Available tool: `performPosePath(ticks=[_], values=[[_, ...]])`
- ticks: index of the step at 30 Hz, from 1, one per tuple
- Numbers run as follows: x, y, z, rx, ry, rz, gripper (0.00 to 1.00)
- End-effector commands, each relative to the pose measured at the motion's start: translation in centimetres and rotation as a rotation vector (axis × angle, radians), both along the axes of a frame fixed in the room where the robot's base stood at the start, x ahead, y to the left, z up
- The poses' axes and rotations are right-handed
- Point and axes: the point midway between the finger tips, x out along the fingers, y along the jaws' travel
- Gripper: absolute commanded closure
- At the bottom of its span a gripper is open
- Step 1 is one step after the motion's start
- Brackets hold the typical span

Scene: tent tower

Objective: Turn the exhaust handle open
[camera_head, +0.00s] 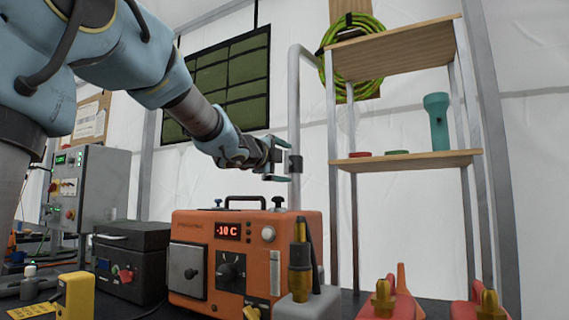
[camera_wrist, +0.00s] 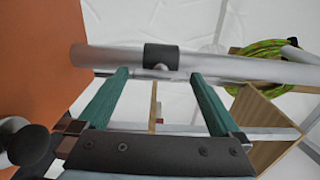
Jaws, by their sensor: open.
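No part is labelled as the exhaust handle, so I cannot tell for certain which it is. A grey upright pipe (camera_head: 294,95) with a bent top rises behind the orange unit (camera_head: 246,228) and carries a black collar (camera_head: 296,164). My gripper (camera_head: 287,162) is open at the collar's height, above the unit's right end. In the wrist view, the pipe (camera_wrist: 230,67) crosses just beyond the green fingertips (camera_wrist: 160,76). The black collar (camera_wrist: 161,56) lies between them sideways. Nothing is held. I cannot tell whether the fingers touch the pipe.
The orange unit has a black top handle (camera_head: 245,202) and knobs. A shelf (camera_head: 405,160) with a teal flashlight (camera_head: 437,120) stands right of the pipe. A black-and-brass nozzle (camera_head: 301,265) stands in front. A black box (camera_head: 132,260) is at left.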

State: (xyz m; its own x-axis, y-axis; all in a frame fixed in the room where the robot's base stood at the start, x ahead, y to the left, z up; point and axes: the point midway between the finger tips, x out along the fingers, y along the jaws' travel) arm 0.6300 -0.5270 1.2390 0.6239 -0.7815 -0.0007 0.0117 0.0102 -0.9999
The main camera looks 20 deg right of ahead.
Motion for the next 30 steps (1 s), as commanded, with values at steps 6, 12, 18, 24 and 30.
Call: performPosePath(ticks=[6, 12, 18, 24, 30], values=[[-1.8, 2.3, 0.1, -0.003, -0.001, 0.001, 0.00], [-4.4, 5.5, 0.2, -0.001, -0.002, 0.001, 0.00], [-6.1, 7.7, 0.1, -0.001, -0.002, 0.000, 0.00], [-6.7, 8.3, 0.0, 0.001, -0.001, 0.000, 0.00], [-6.7, 8.3, 0.0, 0.001, -0.001, 0.000, 0.00]])
